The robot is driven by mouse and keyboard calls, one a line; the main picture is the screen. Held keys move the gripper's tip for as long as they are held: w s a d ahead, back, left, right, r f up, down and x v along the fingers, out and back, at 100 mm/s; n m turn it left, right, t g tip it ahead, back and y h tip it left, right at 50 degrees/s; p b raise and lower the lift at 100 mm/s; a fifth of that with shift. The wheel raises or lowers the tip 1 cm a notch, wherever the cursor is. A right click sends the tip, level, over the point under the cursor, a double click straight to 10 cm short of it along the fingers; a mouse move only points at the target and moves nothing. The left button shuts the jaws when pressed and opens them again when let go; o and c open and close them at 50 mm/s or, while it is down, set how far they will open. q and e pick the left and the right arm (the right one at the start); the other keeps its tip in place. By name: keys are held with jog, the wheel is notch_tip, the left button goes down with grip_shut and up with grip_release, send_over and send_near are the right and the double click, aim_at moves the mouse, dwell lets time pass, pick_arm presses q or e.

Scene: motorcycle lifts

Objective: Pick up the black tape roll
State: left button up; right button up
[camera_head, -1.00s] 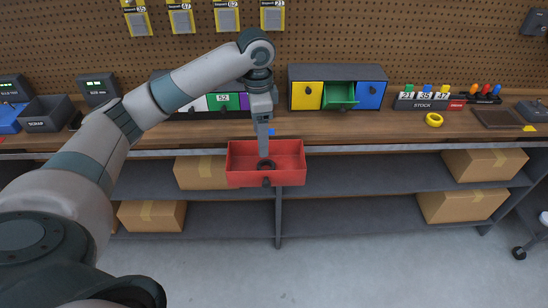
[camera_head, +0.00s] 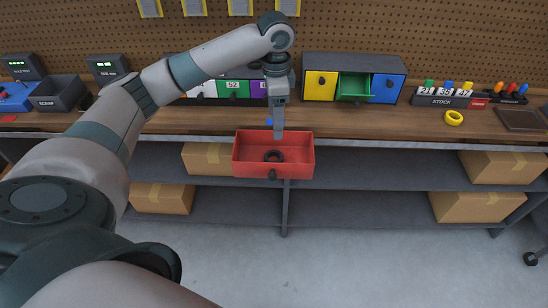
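The black tape roll (camera_head: 274,156) lies flat inside the open red drawer (camera_head: 303,158), near the middle of its floor. My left gripper (camera_head: 279,136) points straight down over the back part of the drawer. Its tip appears just above and behind the roll, with a small gap between them in the picture. The fingers are seen edge-on and small, so I cannot tell whether they are open or shut. Nothing shows held in them. My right gripper is out of view.
The red drawer sticks out in front of the wooden workbench (camera_head: 400,122). Behind my arm stand small coloured drawers, including an open green one (camera_head: 355,88). A yellow tape roll (camera_head: 453,118) lies at the right. Cardboard boxes (camera_head: 480,207) sit on the shelves below.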

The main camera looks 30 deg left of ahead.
pick_arm(q)
jog(key=p, duration=0.2)
send_over(274, 156)
jog(key=f, duration=1)
jog(key=shift+s+d, duration=0.15)
jog(key=shift+d, duration=0.15)
jog(key=shift+f+p, duration=0.25)
jog(key=shift+p, duration=0.05)
jog(key=shift+a+f+p, duration=0.2)
jog(key=shift+f+p, duration=0.6)
jog(key=shift+f, duration=1.5)
jog(key=shift+c, duration=0.4)
jog(key=c, duration=1.1)
